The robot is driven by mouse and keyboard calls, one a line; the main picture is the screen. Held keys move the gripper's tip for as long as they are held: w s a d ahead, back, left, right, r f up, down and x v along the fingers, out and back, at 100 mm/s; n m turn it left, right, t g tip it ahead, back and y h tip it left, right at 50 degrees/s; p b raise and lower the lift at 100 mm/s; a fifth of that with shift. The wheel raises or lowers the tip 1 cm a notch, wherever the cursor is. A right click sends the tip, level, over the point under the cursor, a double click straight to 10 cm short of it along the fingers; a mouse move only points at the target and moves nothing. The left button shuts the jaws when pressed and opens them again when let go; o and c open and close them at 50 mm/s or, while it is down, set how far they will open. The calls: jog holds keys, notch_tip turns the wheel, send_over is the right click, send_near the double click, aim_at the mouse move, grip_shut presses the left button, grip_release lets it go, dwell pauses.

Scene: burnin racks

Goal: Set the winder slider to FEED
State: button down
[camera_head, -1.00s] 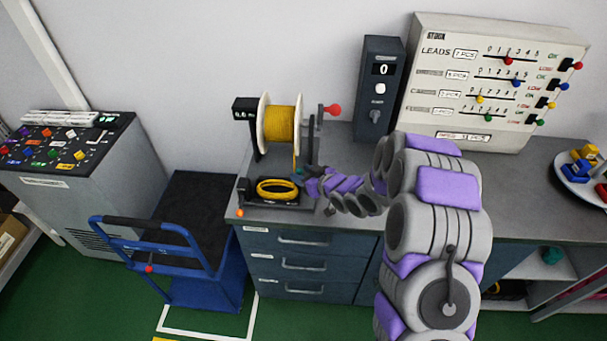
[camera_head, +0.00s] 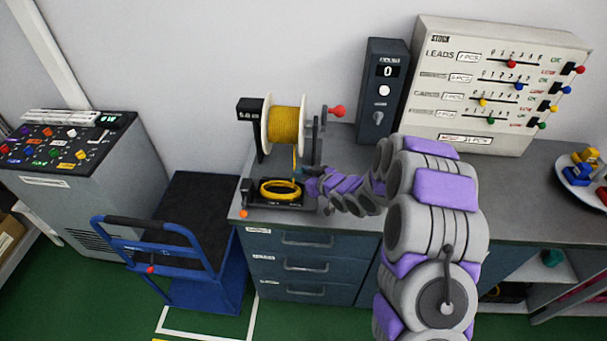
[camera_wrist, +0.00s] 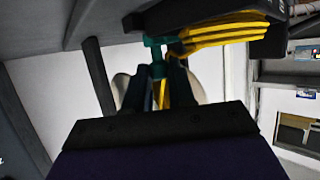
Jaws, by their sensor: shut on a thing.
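The winder stands on the left part of the bench, with a spool of yellow cable (camera_head: 285,125) between white flanges and a red crank knob (camera_head: 337,111). A yellow coil (camera_head: 280,189) lies on a dark tray in front of the spool. My gripper (camera_head: 308,183) is at the right side of this coil, below the spool. In the wrist view my gripper (camera_wrist: 158,80) is shut on a small teal T-shaped piece (camera_wrist: 157,62), which looks like the slider's handle. Yellow cable runs right beside it. The slider's markings and its FEED position cannot be made out.
A dark box with a dial (camera_head: 382,90) and a white counting panel (camera_head: 495,85) stand behind my arm. A blue cart (camera_head: 200,235) is left of the bench. A plate with coloured blocks (camera_head: 582,180) is at the far right. Bare bench top lies right of my arm.

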aim_at(282, 181)
jog(key=shift+d+f, duration=0.1)
jog(key=shift+d, duration=0.6)
jog(key=a+p, duration=0.1)
jog(key=a, duration=0.6)
jog(key=shift+w+a, duration=0.1)
jog(key=shift+a, duration=0.25)
jog(key=shift+d, duration=0.1)
jog(key=shift+w, duration=0.1)
jog(key=c, duration=1.4)
grip_release()
jog(key=o, duration=0.4)
jog(key=shift+a, duration=0.4)
jog(key=shift+s+d+r, duration=0.2)
jog(key=shift+d, duration=0.3)
jog(key=p+v, duration=0.2)
jog(key=v, duration=1.4)
jog(key=shift+s, duration=0.25)
jog(key=shift+a, duration=0.1)
